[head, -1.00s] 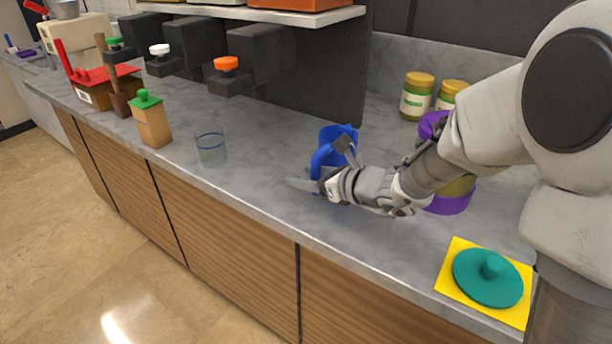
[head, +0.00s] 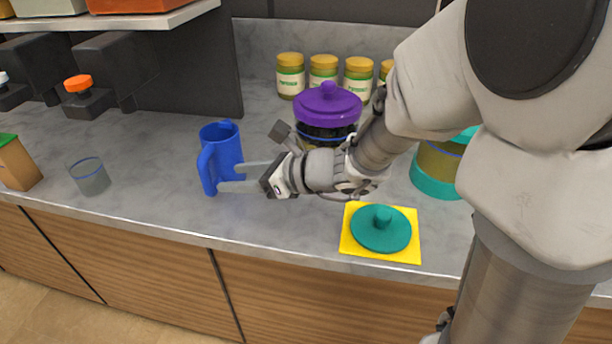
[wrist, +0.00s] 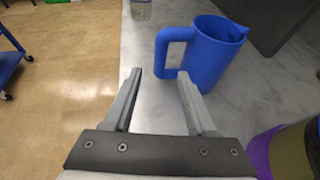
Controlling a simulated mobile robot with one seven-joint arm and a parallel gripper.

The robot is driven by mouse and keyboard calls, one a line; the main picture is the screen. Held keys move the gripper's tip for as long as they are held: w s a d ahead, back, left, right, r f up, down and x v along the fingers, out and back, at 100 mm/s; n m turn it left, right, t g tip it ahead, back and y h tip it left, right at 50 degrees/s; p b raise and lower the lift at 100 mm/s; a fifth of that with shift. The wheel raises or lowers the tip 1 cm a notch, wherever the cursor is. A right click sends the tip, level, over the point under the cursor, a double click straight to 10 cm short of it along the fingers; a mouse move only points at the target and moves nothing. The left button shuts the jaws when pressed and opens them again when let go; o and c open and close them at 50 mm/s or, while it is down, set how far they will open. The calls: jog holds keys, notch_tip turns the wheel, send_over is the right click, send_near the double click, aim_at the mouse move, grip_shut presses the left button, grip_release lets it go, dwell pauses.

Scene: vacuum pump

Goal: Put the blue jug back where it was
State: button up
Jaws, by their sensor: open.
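The blue jug (head: 226,152) stands upright on the grey counter (head: 130,185), left of my gripper in the head view. Its handle faces left and toward the counter's front edge. My gripper (head: 222,178) is open, and its two fingers point at the jug. In the wrist view the jug (wrist: 213,52) is beyond the fingertips of my gripper (wrist: 158,75). Its handle is ahead of the gap between the fingers, and nothing is between them.
A clear glass (head: 90,177) stands to the left. A jar with a purple lid (head: 328,105) is behind my gripper. A teal lid (head: 381,228) lies on a yellow square (head: 410,250) at right. Several jars (head: 291,77) line the back. The dark dispenser (head: 185,75) stands behind the jug.

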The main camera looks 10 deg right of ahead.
jog(key=s+d+r+n+g+h, duration=0.1)
jog(key=s+d+n+g+h, duration=0.1)
jog(key=s+n, duration=0.45)
jog(key=s+d+r+n+g+h, duration=0.1)
jog(key=s+d+r+n+g, duration=0.1)
jog(key=s+n, duration=0.4)
jog(key=s+d+r+n+t+h, duration=0.1)
jog(key=s+d+n+h, duration=0.1)
jog(key=d+n+h, duration=0.2)
jog(key=s+d+r+n+t+h, duration=0.1)
jog(key=s+d+n+h, duration=0.2)
jog(key=d+n, duration=0.4)
jog(key=d+h, duration=0.1)
jog(key=d, duration=0.3)
jog(key=shift+s+d+t+h, duration=0.25)
jog(key=shift+s+t+h, duration=0.05)
jog(key=shift+t+h, duration=0.1)
jog(key=shift+n, duration=0.25)
notch_tip(320, 180, up, 11)
jog(key=p, duration=1.1)
